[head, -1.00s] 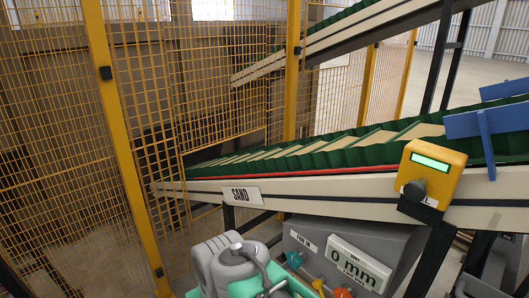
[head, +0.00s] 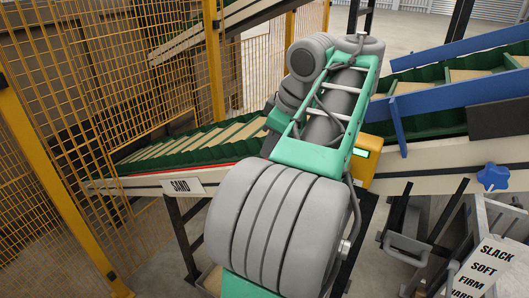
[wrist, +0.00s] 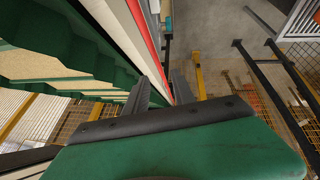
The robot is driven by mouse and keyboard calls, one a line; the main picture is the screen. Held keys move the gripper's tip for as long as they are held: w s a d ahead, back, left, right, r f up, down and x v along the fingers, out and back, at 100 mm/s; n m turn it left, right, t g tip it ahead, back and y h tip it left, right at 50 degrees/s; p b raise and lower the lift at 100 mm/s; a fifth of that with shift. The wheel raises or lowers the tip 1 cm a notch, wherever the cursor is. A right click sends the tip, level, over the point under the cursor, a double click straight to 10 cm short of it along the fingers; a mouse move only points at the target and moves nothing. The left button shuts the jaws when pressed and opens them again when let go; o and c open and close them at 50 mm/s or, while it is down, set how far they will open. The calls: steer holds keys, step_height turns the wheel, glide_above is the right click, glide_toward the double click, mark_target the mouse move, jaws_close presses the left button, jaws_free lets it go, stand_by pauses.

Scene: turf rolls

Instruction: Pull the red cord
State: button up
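The red cord (head: 190,169) runs along the near edge of the sand conveyor (head: 150,183) in the head view. My arm hides its right-hand part. In the wrist view the red cord (wrist: 146,45) shows as a red strip beside the conveyor's pale side rail, running down toward my gripper (wrist: 162,84). My gripper's two dark fingers are apart, with the cord's line passing into the gap between them as seen from the wrist. I cannot tell whether the cord lies between the fingers or beyond them. My gripper is hidden in the head view.
A yellow box with a green display (head: 364,158) sits on the conveyor side, partly behind my arm. Yellow mesh fencing (head: 50,130) stands at left. Blue rails (head: 450,97) and a blue star knob (head: 492,176) are at right.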

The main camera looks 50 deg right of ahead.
steer(key=b+x, duration=0.4)
steer(key=x, duration=0.3)
steer(key=shift+w+d+f+b, duration=0.1)
steer(key=shift+f+b, duration=0.25)
steer(key=shift+b, duration=0.05)
jaws_close()
stand_by(0.9)
